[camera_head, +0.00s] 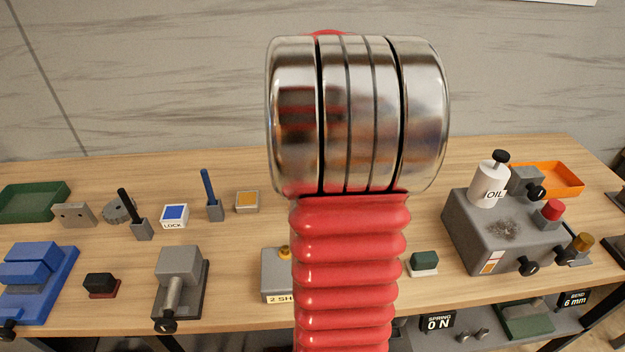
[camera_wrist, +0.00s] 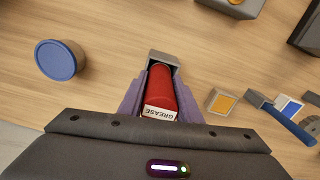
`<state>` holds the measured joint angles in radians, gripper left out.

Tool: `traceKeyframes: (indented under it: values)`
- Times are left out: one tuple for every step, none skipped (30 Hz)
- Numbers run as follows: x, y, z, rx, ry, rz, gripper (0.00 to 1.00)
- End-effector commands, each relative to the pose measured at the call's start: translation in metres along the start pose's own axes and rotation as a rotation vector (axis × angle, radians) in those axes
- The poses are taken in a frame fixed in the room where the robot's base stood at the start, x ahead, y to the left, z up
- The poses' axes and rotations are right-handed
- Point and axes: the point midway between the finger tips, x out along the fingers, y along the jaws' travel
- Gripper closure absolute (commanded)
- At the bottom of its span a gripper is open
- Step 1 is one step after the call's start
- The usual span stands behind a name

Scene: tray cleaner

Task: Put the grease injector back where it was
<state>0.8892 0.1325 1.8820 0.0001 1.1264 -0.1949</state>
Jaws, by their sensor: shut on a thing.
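The grease injector (camera_wrist: 163,88) is a red cylinder with a white GREASE label, seen in the wrist view. My gripper (camera_wrist: 162,80) is shut on it, with one purple finger on each side. A small grey square piece (camera_wrist: 164,57) shows at the injector's far end; I cannot tell whether it is a holder on the table or whether they touch. The head view does not show the injector or gripper, as my red and metal arm covers the middle.
In the wrist view, a blue-topped round container (camera_wrist: 58,60) is left, and a yellow-topped block (camera_wrist: 221,102) and blue-handled tool (camera_wrist: 281,117) are right. In the head view, a grey box with an OIL bottle (camera_head: 488,186) stands right, and a grey clamp (camera_head: 180,280) left.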

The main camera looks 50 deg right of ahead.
Motion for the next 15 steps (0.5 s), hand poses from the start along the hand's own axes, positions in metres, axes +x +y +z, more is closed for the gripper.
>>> traceKeyframes:
  values:
    - [0.0003,0.0001,-0.0002,0.000,0.001,0.000,0.92]
    - [0.0009,0.0001,-0.0002,0.000,0.001,0.000,0.92]
    - [0.0018,0.0001,-0.0002,0.000,0.001,0.000,0.92]
    - [0.0021,0.0001,0.0000,0.000,0.000,0.000,0.68]
    - [0.0020,0.0001,0.0000,0.000,0.000,0.000,0.66]
    - [0.0020,0.0001,0.0000,0.000,0.000,0.000,0.63]
    - [0.0020,0.0002,0.0000,0.000,0.000,0.000,0.61]
    - [0.0020,0.0002,0.0000,0.000,0.000,0.000,0.59]
    - [0.0020,0.0002,0.0000,0.000,0.000,0.000,0.56]
    - [0.0020,0.0002,0.0000,0.000,0.000,0.000,0.54]
    - [0.0020,0.0002,0.0000,0.000,0.000,0.000,0.52]
    - [0.0020,0.0002,0.0001,0.000,0.000,0.000,0.51]
    - [0.0020,0.0002,0.0001,0.000,0.000,0.000,0.51]
    - [0.0020,0.0002,0.0001,0.000,0.000,0.000,0.51]
    - [0.0020,0.0002,0.0001,0.000,0.000,0.000,0.51]
